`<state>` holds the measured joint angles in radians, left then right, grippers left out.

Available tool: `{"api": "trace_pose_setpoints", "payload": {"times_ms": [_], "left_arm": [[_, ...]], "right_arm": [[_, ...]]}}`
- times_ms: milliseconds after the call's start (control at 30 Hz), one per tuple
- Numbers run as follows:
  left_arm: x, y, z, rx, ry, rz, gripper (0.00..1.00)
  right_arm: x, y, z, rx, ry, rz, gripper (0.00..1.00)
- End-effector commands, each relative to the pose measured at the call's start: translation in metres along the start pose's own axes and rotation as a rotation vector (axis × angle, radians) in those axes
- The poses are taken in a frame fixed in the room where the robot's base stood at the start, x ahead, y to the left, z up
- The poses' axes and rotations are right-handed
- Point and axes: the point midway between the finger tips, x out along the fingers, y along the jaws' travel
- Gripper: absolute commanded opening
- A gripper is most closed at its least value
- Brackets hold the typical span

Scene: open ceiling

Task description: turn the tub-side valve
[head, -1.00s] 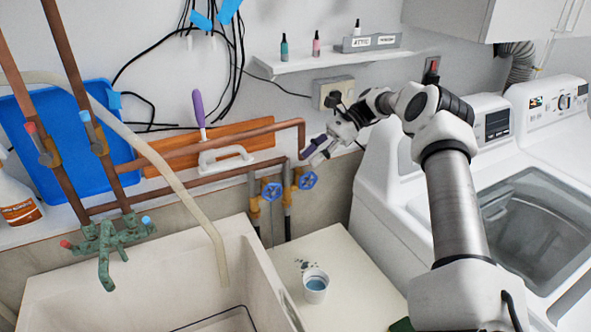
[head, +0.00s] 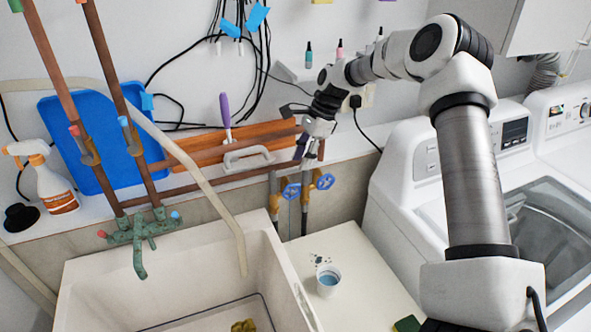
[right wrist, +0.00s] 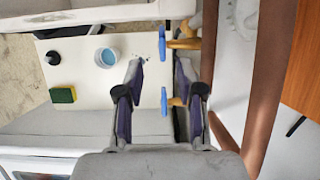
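Two brass valves with blue round handles stand on pipes at the wall beside the sink. The tub-side valve (head: 291,190) is the left one in the head view; the washer-side valve (head: 325,181) is right of it. In the right wrist view the tub-side handle (right wrist: 162,45) lies beyond my fingertips, and the washer-side handle (right wrist: 164,103) shows between my fingers. My right gripper (head: 304,148) is open and empty, above the valves near the copper pipe; in the right wrist view its fingers (right wrist: 159,75) are spread apart. I see no contact with either handle. My left gripper is not in view.
Copper pipes (head: 240,172) run along the wall close to my right gripper. The utility sink (head: 90,290) is at left, with a green faucet (head: 140,237). A cup (head: 328,281) and a sponge (head: 407,324) sit on the white top. A washer (head: 420,170) stands at right.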

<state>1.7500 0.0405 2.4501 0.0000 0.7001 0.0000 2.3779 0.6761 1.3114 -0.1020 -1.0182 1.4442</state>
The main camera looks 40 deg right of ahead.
Motion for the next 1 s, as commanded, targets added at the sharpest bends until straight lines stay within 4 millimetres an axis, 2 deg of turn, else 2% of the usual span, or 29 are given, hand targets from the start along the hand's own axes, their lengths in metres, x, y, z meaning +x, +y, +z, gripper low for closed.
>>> {"api": "trace_pose_setpoints", "payload": {"times_ms": [200,333,467,633,667,700,767,1000], "left_arm": [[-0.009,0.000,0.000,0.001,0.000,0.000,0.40],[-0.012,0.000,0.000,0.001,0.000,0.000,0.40],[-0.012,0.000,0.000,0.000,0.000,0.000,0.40],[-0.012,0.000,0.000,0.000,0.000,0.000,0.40],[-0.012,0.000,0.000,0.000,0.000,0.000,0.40],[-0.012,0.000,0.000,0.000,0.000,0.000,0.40],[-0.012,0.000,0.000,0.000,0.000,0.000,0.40],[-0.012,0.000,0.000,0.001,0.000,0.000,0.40]], "right_arm": [[0.041,0.002,-0.001,0.003,-0.001,0.006,0.38],[0.062,0.001,-0.001,0.002,-0.001,0.005,0.38],[0.071,0.001,-0.002,0.003,-0.003,0.003,0.38],[0.071,0.001,-0.002,0.002,-0.003,0.002,0.38],[0.071,0.001,-0.002,0.002,-0.003,0.002,0.34],[0.071,0.001,-0.002,0.002,-0.003,0.002,0.20],[0.071,0.001,-0.002,0.002,-0.003,0.002,0.00],[0.071,0.001,-0.002,0.002,-0.006,0.003,0.00]]}}
